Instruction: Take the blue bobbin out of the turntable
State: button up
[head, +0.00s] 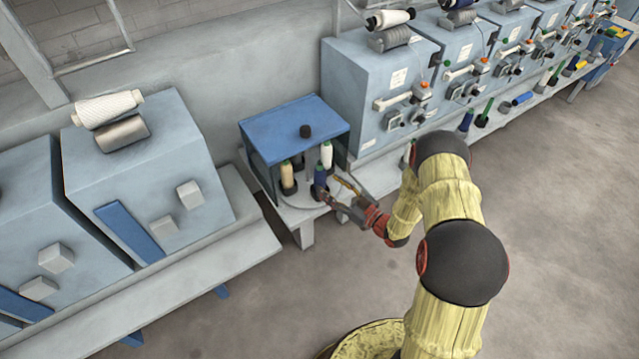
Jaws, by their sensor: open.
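The blue bobbin (320,177) stands upright at the front of the turntable (297,199), which sits under a blue box-like housing (292,130) with an open front. A cream bobbin (288,176) stands to its left and a white bobbin (326,154) stands behind it to the right. My gripper (329,188) reaches in from the right at the front of the housing. Its fingers are open and close to the blue bobbin. I cannot tell whether they touch it or lie around it.
Grey-blue winding units (380,80) with levers stand in a row to the right of the housing. A grey machine block (140,175) with cones on top stands to the left. Several bobbins (484,114) stand along the right ledge. The floor (570,230) at the right is clear.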

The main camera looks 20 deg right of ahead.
aim_at(325, 179)
jog(key=x, duration=0.2)
jog(key=b+x, duration=0.1)
jog(key=x, duration=0.1)
jog(key=b+x, duration=0.1)
jog(key=x, duration=0.1)
jog(key=shift+d+r, duration=0.2)
jog(key=shift+r, duration=0.05)
jog(key=shift+c, duration=1.3)
jog(key=c, duration=1)
jog(key=shift+c, duration=0.3)
jog(key=shift+r, duration=0.15)
